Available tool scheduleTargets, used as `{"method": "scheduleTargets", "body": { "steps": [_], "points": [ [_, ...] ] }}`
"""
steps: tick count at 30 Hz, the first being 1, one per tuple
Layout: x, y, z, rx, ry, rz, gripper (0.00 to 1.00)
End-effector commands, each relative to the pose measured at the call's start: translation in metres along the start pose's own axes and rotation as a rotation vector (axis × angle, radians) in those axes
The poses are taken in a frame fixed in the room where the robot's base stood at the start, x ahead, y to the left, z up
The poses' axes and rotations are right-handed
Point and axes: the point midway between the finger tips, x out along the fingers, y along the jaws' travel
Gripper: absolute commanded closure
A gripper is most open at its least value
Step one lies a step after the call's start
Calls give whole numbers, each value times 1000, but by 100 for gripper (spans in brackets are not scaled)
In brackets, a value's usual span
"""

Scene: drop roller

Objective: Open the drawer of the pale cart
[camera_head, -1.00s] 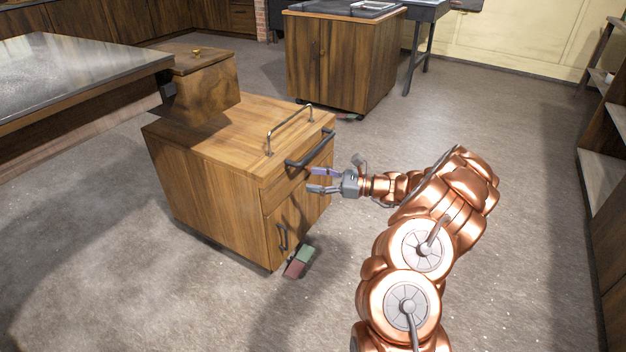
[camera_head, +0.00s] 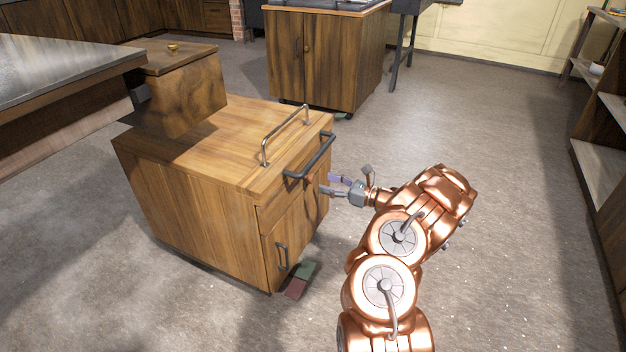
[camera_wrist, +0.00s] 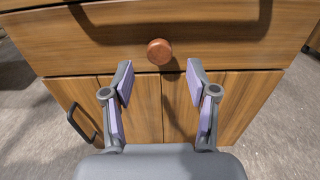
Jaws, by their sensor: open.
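The pale wooden cart (camera_head: 190,195) stands left of centre in the head view, its front turned to the right. Its drawer (camera_head: 283,198) is the upper front panel and looks shut. A round reddish-brown knob (camera_wrist: 160,51) sits on the drawer front in the wrist view. My gripper (camera_head: 330,184) is open and empty, in front of the drawer and apart from it. In the wrist view its two purple-padded fingers (camera_wrist: 160,80) stand spread on either side of the knob's line, a little below and short of it.
A dark bar handle (camera_head: 310,160) juts from the cart's front above the knob. A metal rail (camera_head: 285,135) stands on its top. A lower door has a dark handle (camera_head: 281,257). Floor to the right is clear.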

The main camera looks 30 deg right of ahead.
Motion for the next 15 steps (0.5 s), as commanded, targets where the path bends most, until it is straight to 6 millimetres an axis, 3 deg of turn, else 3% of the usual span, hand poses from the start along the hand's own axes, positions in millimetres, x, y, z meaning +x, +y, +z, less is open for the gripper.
{"method": "scheduleTargets", "body": {
  "steps": [6,15],
  "points": [
    [32,1,-2,0,-1,3,42],
    [52,0,0,1,-1,-1,42]
  ]
}}
